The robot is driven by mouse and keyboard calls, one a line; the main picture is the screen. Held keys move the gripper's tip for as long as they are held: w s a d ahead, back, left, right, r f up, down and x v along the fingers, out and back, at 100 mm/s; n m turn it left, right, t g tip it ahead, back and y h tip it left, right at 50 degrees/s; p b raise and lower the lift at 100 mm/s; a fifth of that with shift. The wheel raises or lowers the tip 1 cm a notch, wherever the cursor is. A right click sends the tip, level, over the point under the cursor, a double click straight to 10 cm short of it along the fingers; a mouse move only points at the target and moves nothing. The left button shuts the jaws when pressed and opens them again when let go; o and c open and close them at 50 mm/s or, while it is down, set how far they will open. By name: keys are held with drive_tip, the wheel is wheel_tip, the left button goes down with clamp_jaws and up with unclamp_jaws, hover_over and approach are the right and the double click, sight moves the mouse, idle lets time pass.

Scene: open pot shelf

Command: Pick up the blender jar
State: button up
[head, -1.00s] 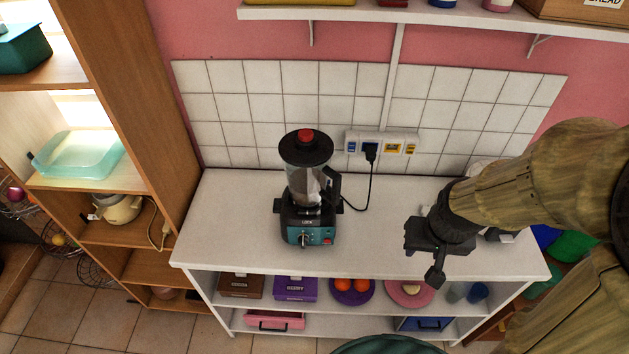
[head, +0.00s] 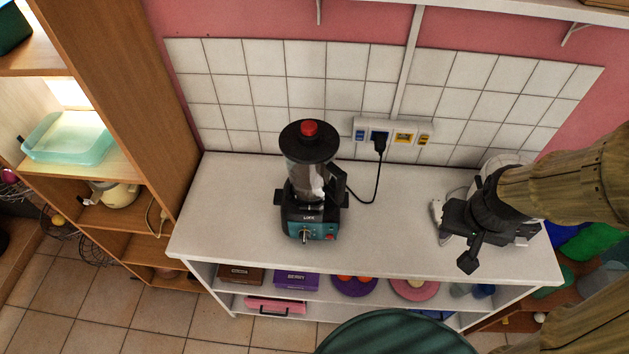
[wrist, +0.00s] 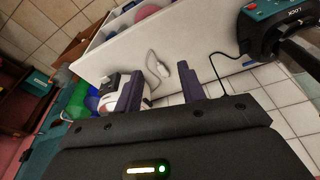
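The blender jar (head: 303,176) is clear with a black lid and red cap. It stands upright on its black and teal base (head: 312,229) on the white counter, its black handle on the right. My gripper (head: 455,237) is over the counter's right end, well to the right of the blender and apart from it. In the wrist view the two dark fingers of my gripper (wrist: 160,84) stand apart with nothing between them. The blender base (wrist: 268,24) shows at that view's upper right, partly cut off.
The counter (head: 230,210) is clear between blender and gripper. A black cable runs from the wall socket strip (head: 392,133) to behind the blender. A white appliance (wrist: 112,95) with a pale cord sits at the counter's right end. A wooden shelf (head: 120,110) stands left.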

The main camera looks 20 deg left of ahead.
drive_tip(key=s+a+f+n+g+h+b, duration=0.1)
drive_tip(key=a+f+n+g+h+b, duration=0.15)
drive_tip(key=a+f+n, duration=0.5)
drive_tip(key=n+t+h+b, duration=0.3)
drive_tip(key=n+t+h, duration=0.3)
drive_tip(key=n+t, duration=1.35)
approach(337, 193)
drive_tip(key=s+a+r+n+g, duration=0.1)
drive_tip(key=s+g, duration=0.1)
drive_tip(key=s+a+r+n+g, duration=0.1)
drive_tip(key=a+n, duration=0.1)
drive_tip(key=shift+s+a+r+g, duration=0.15)
drive_tip(key=shift+s+r+g, duration=0.2)
drive_tip(key=shift+s+g, duration=0.05)
drive_tip(key=p+x, duration=0.4)
drive_tip(key=x, duration=0.8)
